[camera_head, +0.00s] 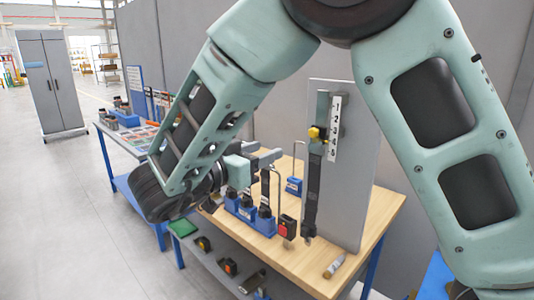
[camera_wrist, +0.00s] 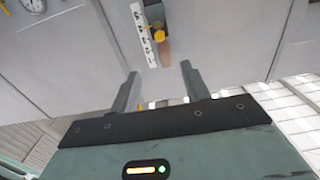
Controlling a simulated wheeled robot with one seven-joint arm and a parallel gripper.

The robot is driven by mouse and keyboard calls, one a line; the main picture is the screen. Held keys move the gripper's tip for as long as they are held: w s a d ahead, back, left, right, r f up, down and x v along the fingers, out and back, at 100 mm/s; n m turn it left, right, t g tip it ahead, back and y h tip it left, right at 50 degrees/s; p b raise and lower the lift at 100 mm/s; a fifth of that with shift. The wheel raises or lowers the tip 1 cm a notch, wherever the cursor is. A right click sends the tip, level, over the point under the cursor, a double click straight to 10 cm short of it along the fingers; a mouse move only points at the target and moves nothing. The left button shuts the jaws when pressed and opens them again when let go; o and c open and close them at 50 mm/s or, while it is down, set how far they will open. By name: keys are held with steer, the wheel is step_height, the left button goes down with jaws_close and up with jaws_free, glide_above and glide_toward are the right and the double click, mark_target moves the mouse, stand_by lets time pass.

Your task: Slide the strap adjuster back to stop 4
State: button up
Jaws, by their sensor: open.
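The strap adjuster's yellow knob (camera_head: 314,133) sits on an upright rail on a grey panel (camera_head: 350,195). A white number plate (camera_head: 335,128) stands right beside it, and the knob is about midway along it. The exact stop is too small to tell. A black strap (camera_head: 312,190) hangs below the knob. My gripper (camera_head: 278,161) is open and empty, left of the strap and lower than the knob. In the wrist view the knob (camera_wrist: 158,36) and plate (camera_wrist: 143,34) appear beyond the gap between my open fingers (camera_wrist: 158,82), apart from them.
The panel stands on a wooden table (camera_head: 335,264). Blue holders with dark parts (camera_head: 250,212) and a red-buttoned box (camera_head: 287,227) are near my gripper. A small cylinder (camera_head: 334,267) lies at the front. A lower shelf holds several items. A grey cabinet (camera_head: 50,85) stands far left.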

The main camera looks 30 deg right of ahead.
steer(key=p, duration=0.7)
glide_toward(311, 133)
steer(key=x, duration=0.8)
steer(key=shift+d+f, duration=0.1)
steer(key=shift+d, duration=0.1)
jaws_close()
